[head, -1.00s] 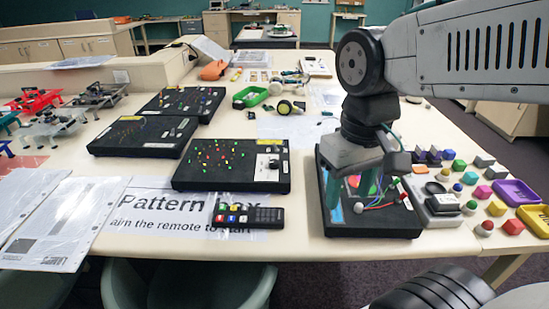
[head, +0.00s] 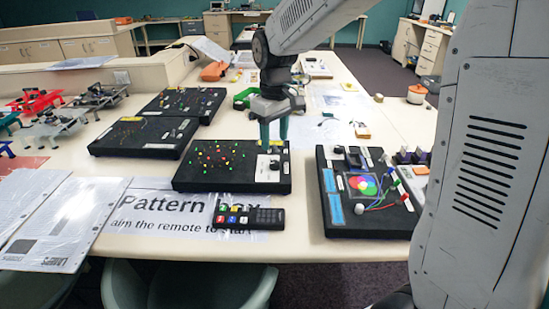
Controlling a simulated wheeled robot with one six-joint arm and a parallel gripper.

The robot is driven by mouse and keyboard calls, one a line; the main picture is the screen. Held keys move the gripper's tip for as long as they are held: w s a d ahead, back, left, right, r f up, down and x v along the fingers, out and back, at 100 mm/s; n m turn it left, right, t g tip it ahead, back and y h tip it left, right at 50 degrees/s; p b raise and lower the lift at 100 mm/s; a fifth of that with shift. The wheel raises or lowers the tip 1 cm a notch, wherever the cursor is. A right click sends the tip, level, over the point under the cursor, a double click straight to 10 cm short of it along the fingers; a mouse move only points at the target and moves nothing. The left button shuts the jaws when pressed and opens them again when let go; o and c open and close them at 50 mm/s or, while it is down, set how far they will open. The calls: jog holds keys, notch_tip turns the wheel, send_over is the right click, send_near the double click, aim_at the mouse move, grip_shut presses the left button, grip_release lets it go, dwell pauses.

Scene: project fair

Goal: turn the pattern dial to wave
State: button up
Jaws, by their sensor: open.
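The pattern box (head: 215,183) is a black board with several red, green and yellow lights on its left part. A white dial panel (head: 268,177) sits on its right part, and a dark dial knob (head: 274,165) shows on it. My gripper (head: 274,140) points down over the upper part of this panel, its green fingers apart. The fingers hide part of the panel, and I cannot tell whether they touch the knob. The dial's labels are too small to read.
A remote (head: 248,217) lies on the "Pattern box" sign (head: 160,205) in front of the board. A black board with a colour wheel (head: 333,222) stands to the right. Two more light boards (head: 140,150) (head: 160,100) are behind left.

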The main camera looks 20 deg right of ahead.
aim_at(275, 162)
notch_tip(275, 162, down, 7)
jog(key=shift+f, duration=0.1)
dwell(0.3)
jog(key=c, duration=1)
